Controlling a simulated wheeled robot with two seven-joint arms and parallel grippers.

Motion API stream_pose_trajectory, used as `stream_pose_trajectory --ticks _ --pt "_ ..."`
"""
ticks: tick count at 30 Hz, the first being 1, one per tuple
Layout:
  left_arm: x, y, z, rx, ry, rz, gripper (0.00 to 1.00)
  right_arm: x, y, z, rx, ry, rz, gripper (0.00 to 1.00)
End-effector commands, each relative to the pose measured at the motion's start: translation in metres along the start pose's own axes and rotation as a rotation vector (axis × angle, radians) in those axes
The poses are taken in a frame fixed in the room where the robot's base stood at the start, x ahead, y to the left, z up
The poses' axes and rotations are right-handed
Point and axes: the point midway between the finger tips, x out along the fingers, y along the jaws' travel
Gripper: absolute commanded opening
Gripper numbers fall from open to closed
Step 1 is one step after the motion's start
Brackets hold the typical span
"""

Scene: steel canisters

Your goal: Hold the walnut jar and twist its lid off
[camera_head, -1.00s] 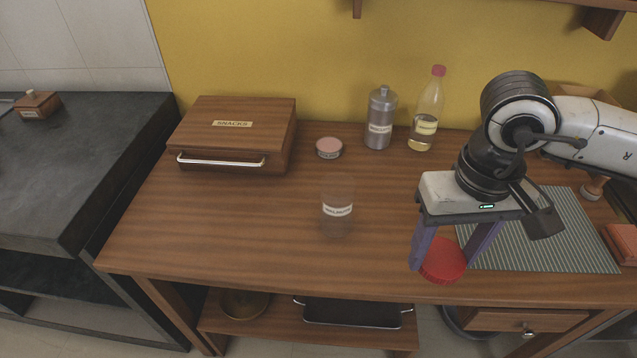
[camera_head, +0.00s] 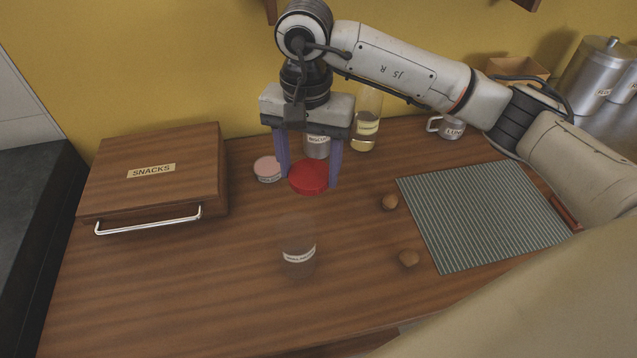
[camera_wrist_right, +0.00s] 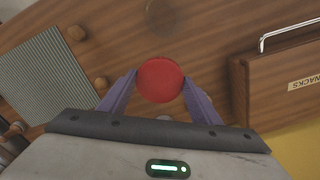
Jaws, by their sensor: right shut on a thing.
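The clear jar (camera_head: 298,238) with a white label stands upright and open on the wooden table, with no hand on it. The label is too blurred to read. In the right wrist view, the jar (camera_wrist_right: 178,14) shows only faintly at the top edge. My right gripper (camera_head: 308,178) is shut on the red lid (camera_head: 309,178), one finger on each side. The lid is apart from the jar and appears above and behind it in the head view. The lid also shows between the fingers in the right wrist view (camera_wrist_right: 160,80). My left gripper is not in view.
The snacks box (camera_head: 150,175) stands left. A pink-lidded tin (camera_head: 267,169), steel canister (camera_head: 317,146) and bottle (camera_head: 366,130) stand behind the lid. Two walnuts (camera_head: 390,202) (camera_head: 409,259) lie beside the striped mat (camera_head: 485,215). A mug (camera_head: 452,128) stands at the back right.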

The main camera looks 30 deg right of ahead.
Motion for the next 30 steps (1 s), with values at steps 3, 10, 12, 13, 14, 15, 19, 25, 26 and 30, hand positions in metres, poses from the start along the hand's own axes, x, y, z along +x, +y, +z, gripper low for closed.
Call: stream_pose_trajectory --ticks 3,10,12,13,14,15,19,25,26,30 --pt "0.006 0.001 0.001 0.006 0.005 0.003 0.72 0.029 0.001 0.001 -0.002 -0.002 0.002 0.31" --pt "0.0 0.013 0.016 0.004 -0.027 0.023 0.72 0.066 0.001 0.002 -0.003 -0.003 0.003 0.31" --pt "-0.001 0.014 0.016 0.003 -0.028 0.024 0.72 0.079 0.001 0.001 -0.002 -0.003 0.002 0.31" --pt "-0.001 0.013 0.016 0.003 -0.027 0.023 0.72 0.084 0.001 0.002 -0.002 -0.003 0.003 0.31" --pt "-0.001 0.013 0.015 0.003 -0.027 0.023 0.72 0.088 0.001 0.002 -0.003 -0.003 0.002 0.31" --pt "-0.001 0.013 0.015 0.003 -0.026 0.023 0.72 0.093 0.001 0.001 -0.004 -0.001 0.001 0.31" --pt "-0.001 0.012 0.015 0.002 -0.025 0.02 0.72 0.103 0.001 0.001 -0.004 -0.001 0.0 0.31" --pt "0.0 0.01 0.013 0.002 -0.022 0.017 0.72 0.127 0.001 0.001 -0.003 -0.002 0.003 0.31" --pt "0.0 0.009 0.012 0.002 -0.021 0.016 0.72 0.132 0.001 0.001 -0.003 -0.002 0.002 0.31" --pt "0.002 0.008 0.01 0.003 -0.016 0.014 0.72 0.139 0.0 0.001 -0.004 0.001 -0.001 0.31"
